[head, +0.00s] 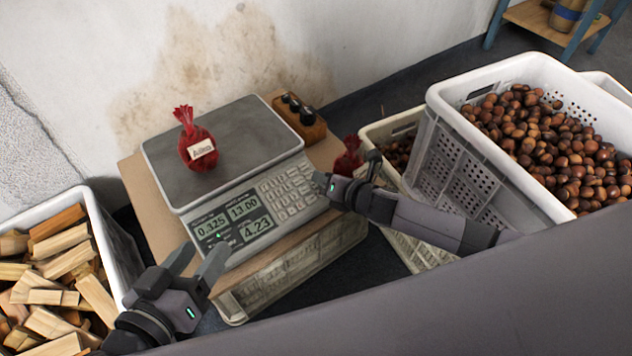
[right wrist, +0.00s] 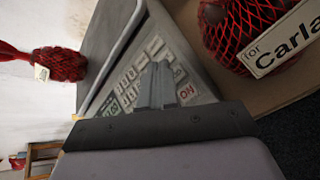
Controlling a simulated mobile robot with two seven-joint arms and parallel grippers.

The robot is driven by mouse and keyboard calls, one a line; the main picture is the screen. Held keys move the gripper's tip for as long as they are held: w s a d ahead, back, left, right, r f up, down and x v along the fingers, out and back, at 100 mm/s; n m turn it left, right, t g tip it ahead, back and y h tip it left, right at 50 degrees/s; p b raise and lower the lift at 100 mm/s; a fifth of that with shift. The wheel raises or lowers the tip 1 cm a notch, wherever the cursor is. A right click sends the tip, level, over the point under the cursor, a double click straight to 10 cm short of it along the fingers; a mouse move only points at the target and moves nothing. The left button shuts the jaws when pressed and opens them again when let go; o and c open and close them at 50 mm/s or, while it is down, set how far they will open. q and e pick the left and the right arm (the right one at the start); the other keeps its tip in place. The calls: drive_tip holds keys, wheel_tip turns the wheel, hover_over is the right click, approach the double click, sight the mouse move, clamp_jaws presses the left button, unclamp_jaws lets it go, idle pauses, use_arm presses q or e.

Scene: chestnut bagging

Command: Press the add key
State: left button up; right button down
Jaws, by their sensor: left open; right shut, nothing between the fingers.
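The grey scale (head: 225,135) stands on a cardboard-topped crate. Its display (head: 235,220) reads 0.325, 13.00 and 4.23. The keypad (head: 288,190) is at the display's right; I cannot read which key is add. My right gripper (head: 318,180) is shut and empty at the keypad's right end. In the right wrist view its fingers (right wrist: 158,86) cover part of the keypad (right wrist: 130,85), close to a red-lettered ON key (right wrist: 187,92); I cannot tell whether they touch. A red net bag (head: 198,150) with a label sits on the scale plate. My left gripper (head: 195,260) is open and empty before the display.
Another red net bag (head: 347,160), labelled "for Carla" in the right wrist view (right wrist: 255,35), is by the scale's right side. A wooden block with dark-topped items (head: 298,115) is behind. Crates of chestnuts (head: 480,165) stand right, a wood-filled crate (head: 110,235) left.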

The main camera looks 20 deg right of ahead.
drive_tip(key=shift+f, duration=0.1)
idle(0.6)
drive_tip(key=shift+w+f, duration=0.15)
drive_tip(key=shift+f, duration=0.15)
drive_tip(key=shift+w+a+f+b, duration=0.1)
drive_tip(key=shift+f+b, duration=0.25)
drive_tip(key=shift+b, duration=0.15)
idle(0.3)
idle(0.4)
drive_tip(key=shift+s+r+p, duration=0.25)
drive_tip(key=shift+r+p, duration=0.5)
drive_tip(key=shift+p, duration=0.15)
drive_tip(key=r+p, duration=0.1)
drive_tip(key=s+r+p, duration=0.1)
drive_tip(key=r+p, duration=0.2)
drive_tip(key=p, duration=0.1)
drive_tip(key=shift+s+d+r, duration=0.3)
drive_tip(key=shift+d+r, duration=0.05)
drive_tip(key=shift+d, duration=0.05)
